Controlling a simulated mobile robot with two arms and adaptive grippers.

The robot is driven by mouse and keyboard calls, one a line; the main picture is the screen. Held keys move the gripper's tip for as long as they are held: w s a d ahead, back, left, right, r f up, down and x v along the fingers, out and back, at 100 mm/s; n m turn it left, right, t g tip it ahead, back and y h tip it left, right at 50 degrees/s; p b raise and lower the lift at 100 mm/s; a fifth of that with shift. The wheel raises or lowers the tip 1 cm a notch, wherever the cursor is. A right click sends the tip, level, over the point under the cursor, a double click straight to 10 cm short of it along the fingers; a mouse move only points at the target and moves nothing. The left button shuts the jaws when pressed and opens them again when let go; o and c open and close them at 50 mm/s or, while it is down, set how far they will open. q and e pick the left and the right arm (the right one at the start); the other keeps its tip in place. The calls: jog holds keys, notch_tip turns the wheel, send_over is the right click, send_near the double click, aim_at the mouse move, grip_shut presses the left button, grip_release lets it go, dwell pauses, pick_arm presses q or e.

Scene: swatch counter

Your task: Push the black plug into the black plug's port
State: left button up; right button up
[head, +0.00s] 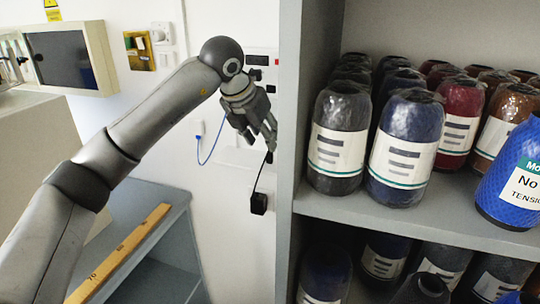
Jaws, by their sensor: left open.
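My left gripper (264,143) is in front of the white wall, left of the shelf's side panel, with its fingers pointing down and to the right. It is open. A small black plug (269,157) shows just below its fingertips, at the upper end of a thin black cable. I cannot tell whether the fingers touch it. The cable runs down to a black block (258,203) on the wall. A wall panel (257,60) with dark and red fittings is above the gripper and partly behind it. I cannot tell which opening is the black plug's port. My right gripper is not in view.
A grey shelf (287,150) holding wrapped yarn cones stands close on the right. A white plug (198,128) with a blue cable is on the wall to the left. A yellow ruler (120,252) lies on a grey unit at lower left.

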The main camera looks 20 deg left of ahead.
aim_at(269, 153)
pick_arm(q)
jog(key=shift+x, duration=0.95)
jog(key=shift+f+p, duration=0.2)
jog(key=shift+p, duration=0.25)
jog(key=p+x, duration=0.1)
jog(key=x, duration=0.1)
jog(key=p+x, duration=0.1)
jog(key=x, duration=0.1)
jog(key=shift+a+f, duration=0.15)
jog(key=shift+a, duration=0.05)
jog(key=shift+w+f, duration=0.15)
jog(key=shift+f, duration=0.05)
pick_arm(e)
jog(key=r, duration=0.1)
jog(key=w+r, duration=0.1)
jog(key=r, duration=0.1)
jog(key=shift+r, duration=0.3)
pick_arm(q)
jog(key=c, duration=0.9)
